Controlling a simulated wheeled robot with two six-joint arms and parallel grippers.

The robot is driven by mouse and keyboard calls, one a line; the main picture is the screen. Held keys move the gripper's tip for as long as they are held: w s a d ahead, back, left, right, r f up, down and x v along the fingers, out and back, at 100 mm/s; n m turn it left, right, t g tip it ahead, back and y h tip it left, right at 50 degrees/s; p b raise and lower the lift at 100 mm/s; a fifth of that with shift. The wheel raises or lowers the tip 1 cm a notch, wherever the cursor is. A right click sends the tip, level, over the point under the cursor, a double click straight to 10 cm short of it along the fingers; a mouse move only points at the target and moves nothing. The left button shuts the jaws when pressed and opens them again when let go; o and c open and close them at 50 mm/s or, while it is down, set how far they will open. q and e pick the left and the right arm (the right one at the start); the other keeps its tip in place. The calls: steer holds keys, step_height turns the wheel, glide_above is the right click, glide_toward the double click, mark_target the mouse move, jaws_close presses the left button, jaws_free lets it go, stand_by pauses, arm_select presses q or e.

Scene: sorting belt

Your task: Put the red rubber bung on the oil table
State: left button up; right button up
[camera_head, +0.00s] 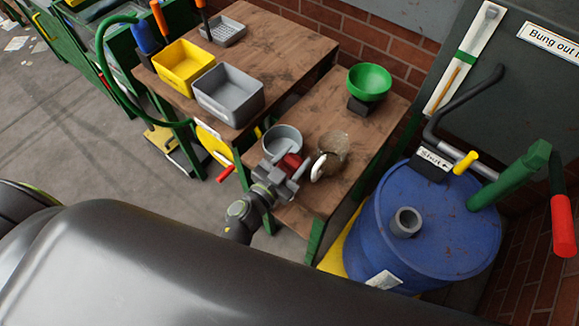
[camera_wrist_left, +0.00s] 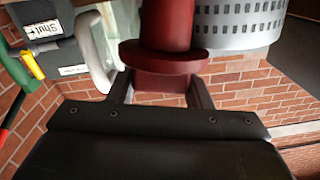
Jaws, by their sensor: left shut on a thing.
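The red rubber bung (camera_head: 292,161) is held in my left gripper (camera_head: 288,174) at the near edge of the small wooden table (camera_head: 306,205) in the head view. I take this table, with the green funnel, to be the oil table. In the left wrist view the flanged red bung (camera_wrist_left: 167,28) sits between the two fingers of my left gripper (camera_wrist_left: 160,88), which is shut on it. I cannot tell whether the bung touches the tabletop. My right gripper is not in view.
A grey pot (camera_head: 282,139) and a glass jug (camera_head: 333,149) with a white handle stand close to the bung. A green funnel (camera_head: 369,82) is at the back. A blue drum (camera_head: 440,220) stands right, a yellow bin (camera_head: 183,66) and grey bin (camera_head: 229,92) left.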

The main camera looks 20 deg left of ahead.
arm_select(q)
steer(key=shift+c, duration=0.8)
step_height(320, 180, up, 10)
steer(key=p, duration=0.6)
steer(key=shift+p, duration=0.35)
steer(key=s+a+r+m+h+b, duration=0.1)
steer(key=s+a+r+b, duration=0.1)
steer(key=r, duration=0.4)
steer(key=s+a+r+m+g+h+b, duration=0.1)
steer(key=s+a+r+h+b, duration=0.1)
steer(key=a+r, duration=0.3)
steer(key=shift+s+a+r, duration=0.15)
steer(key=shift+s+r, duration=0.5)
steer(key=shift+r, duration=0.25)
steer(key=shift+a, duration=0.1)
